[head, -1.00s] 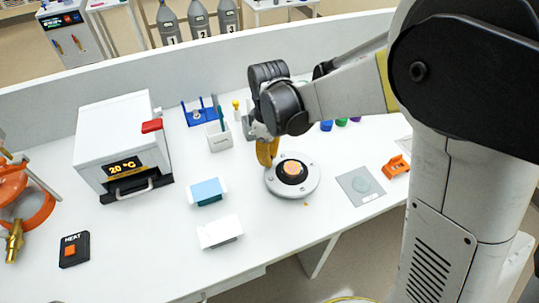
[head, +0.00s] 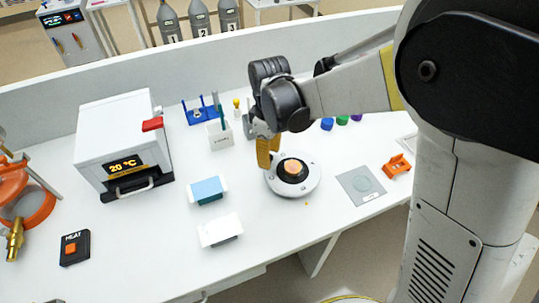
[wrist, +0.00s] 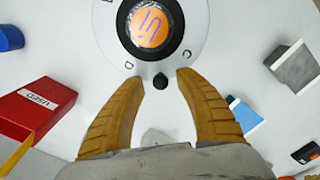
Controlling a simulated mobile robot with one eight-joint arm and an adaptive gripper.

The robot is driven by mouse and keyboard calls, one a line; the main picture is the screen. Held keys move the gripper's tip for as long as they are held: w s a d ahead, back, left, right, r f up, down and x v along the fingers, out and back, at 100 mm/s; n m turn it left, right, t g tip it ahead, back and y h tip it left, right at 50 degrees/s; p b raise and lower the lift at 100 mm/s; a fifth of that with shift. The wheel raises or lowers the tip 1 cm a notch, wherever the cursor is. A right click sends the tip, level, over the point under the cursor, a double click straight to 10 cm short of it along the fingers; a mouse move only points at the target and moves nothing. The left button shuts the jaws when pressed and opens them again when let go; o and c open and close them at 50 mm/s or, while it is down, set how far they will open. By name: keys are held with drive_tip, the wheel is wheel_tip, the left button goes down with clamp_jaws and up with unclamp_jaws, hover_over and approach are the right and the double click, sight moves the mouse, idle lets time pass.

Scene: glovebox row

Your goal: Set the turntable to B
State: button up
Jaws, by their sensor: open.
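The turntable (head: 292,176) is a white round disc on the bench with a black ring and an orange centre. In the wrist view the turntable (wrist: 192,40) has letters on its rim; D and C are legible, and a third at the upper left is cut off. A small black knob (wrist: 160,81) sits at the rim between D and C. My gripper (head: 266,164) is at the disc's left edge in the head view. In the wrist view my gripper (wrist: 158,84) is open, its yellow fingertips either side of the knob, with no clear contact visible.
A white oven (head: 122,135) reading 20 °C stands left. A blue-topped block (head: 208,190) and a white block (head: 220,230) lie left of the turntable. A white holder (head: 220,135) is behind. A grey pad (head: 361,185) and orange stand (head: 397,167) are right.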

wheel_tip(320, 180, up, 12)
drive_tip(key=shift+f, duration=0.25)
drive_tip(key=shift+d, duration=0.1)
drive_tip(key=s+d+m+t, duration=0.3)
drive_tip(key=s+d+m, duration=0.3)
drive_tip(key=d, duration=0.3)
drive_tip(key=s+d+r+m+t, duration=0.1)
drive_tip(key=s+d+m+t, duration=0.3)
drive_tip(key=s+d+m, duration=0.3)
drive_tip(key=s+d, duration=0.1)
drive_tip(key=d, duration=0.1)
drive_tip(key=shift+d+m, duration=0.3)
drive_tip(key=shift+d, duration=0.05)
drive_tip(key=shift+s, duration=0.1)
